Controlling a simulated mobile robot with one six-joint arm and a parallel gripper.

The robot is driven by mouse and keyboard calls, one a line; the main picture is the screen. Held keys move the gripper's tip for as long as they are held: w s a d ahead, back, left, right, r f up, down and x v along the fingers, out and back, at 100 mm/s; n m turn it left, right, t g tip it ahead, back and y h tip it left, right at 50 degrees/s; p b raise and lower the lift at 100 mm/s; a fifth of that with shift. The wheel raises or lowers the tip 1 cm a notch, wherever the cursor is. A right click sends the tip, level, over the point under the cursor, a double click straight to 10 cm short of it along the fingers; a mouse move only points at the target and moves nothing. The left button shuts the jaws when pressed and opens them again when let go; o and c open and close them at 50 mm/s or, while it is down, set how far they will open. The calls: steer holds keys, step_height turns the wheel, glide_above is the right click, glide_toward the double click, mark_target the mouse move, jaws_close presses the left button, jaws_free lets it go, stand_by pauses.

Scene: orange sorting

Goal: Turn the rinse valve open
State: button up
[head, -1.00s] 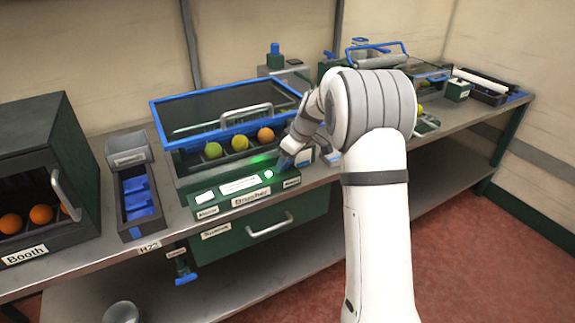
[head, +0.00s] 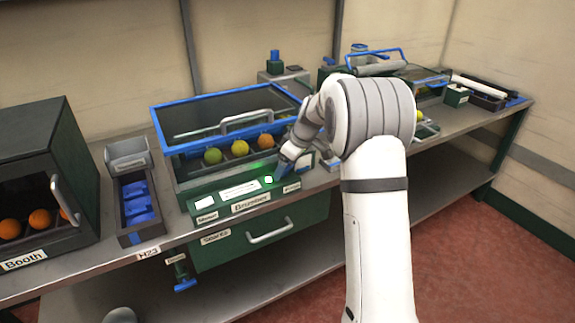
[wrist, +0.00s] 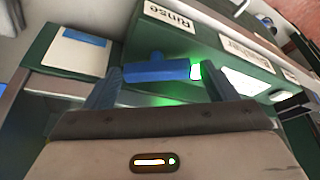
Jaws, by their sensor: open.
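The rinse valve's blue bar handle (wrist: 158,70) lies crosswise between my fingers in the wrist view, beside the green panel with the "Rinse" label (wrist: 170,20). My gripper (wrist: 161,77) is open, with one blue finger near each end of the handle. I cannot tell whether either finger touches it. In the head view my gripper (head: 282,168) is low at the right part of the brusher's front panel (head: 232,194), above a small label.
A lit green button (head: 269,179) sits just left of my gripper. The brusher's blue-framed lid (head: 180,147) rises behind, over several fruits. A drawer (head: 225,251) is below. A blue-lined tray (head: 134,238) and the booth (head: 43,150) stand left. Another blue handle (head: 184,285) hangs below the bench edge.

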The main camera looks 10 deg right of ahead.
steer(key=shift+w+d+r, duration=0.15)
steer(key=shift+r, duration=0.05)
steer(key=shift+r+m+t+p, duration=0.1)
steer(key=shift+m+t+p, duration=0.2)
steer(key=shift+p, duration=0.3)
steer(key=shift+r+m+h+p, duration=0.1)
steer(key=shift+m+h+p, duration=0.3)
steer(key=shift+m+p, duration=0.55)
steer(key=m+p, duration=0.1)
steer(key=p, duration=0.3)
steer(key=m+h+p, duration=0.1)
steer(key=m+p, duration=0.1)
steer(key=p, duration=0.2)
steer(key=shift+a+m+t+p, duration=0.2)
steer(key=shift+m+t+p, duration=0.05)
steer(key=shift+t+p, duration=0.15)
steer(key=s+r+m, duration=0.1)
steer(key=s+r, duration=0.8)
steer(key=s, duration=0.3)
steer(key=s+r+m, duration=0.1)
steer(key=s+r, duration=0.9)
steer(key=s, duration=0.3)
steer(key=shift+s+r+g+h, duration=0.15)
steer(key=shift+r+g+h, duration=0.15)
steer(key=shift+h, duration=0.1)
steer(key=shift+a, duration=0.1)
